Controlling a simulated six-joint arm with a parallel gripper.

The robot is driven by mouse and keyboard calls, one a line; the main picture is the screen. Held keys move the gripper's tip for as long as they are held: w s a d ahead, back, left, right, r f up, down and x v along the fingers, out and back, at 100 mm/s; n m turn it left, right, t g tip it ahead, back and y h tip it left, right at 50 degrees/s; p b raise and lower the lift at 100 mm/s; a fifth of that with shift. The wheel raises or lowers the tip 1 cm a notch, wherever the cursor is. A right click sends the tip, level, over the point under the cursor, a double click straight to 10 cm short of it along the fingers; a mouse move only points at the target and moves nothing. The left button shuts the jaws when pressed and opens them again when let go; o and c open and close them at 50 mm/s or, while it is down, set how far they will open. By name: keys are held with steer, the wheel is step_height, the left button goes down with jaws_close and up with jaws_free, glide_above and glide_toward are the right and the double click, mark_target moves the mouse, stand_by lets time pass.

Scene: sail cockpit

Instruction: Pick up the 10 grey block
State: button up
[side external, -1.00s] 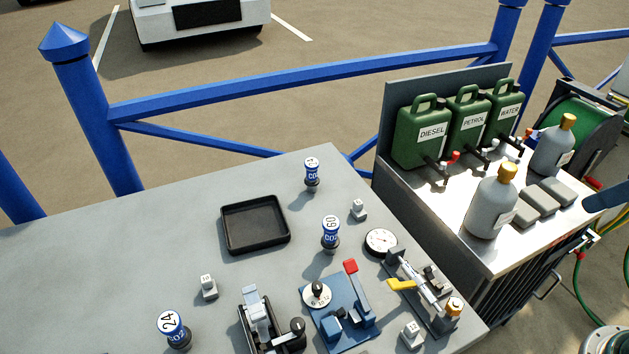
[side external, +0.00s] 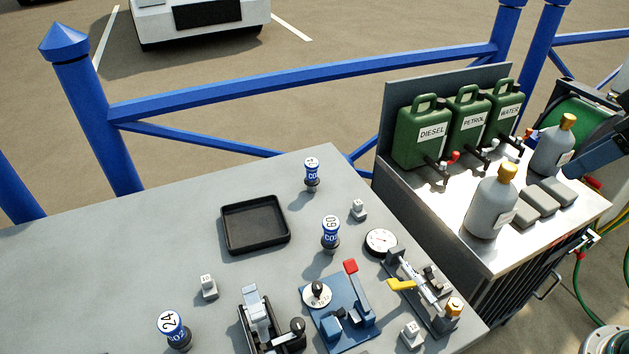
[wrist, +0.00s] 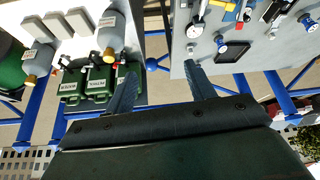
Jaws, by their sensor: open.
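The small grey block marked 10 (side external: 208,287) stands upright on the grey table, left of the black lever unit and up and right of the CO2 24 cylinder. Two similar small grey blocks stand on the table, one near the gauge (side external: 358,210) and one at the front right (side external: 411,335); their labels are hard to read. My gripper (wrist: 162,66) is open and empty in the wrist view, its fingers wide apart and far from the block. In the side view only part of my arm shows at the right edge. I cannot tell which block is which in the wrist view.
A black tray (side external: 255,249), several CO2 cylinders, a gauge (side external: 381,242) and lever units (side external: 340,308) share the table (side external: 90,270). A metal cart (side external: 470,235) with green cans (side external: 424,137) and grey bottles (side external: 490,208) stands at right. The table's left part is clear.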

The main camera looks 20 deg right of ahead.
steer(key=w+a+n+g+y, duration=0.25)
steer(key=w+a+n, duration=0.55)
steer(key=w+a, duration=1)
steer(key=n+g+y, duration=0.3)
steer(key=n, duration=0.5)
glide_toward(205, 280)
steer(key=v, duration=0.3)
steer(key=shift+w+r, duration=0.1)
steer(key=shift+r, duration=0.3)
steer(key=shift+f, duration=0.1)
steer(key=x, duration=0.8)
steer(key=shift+f, duration=0.25)
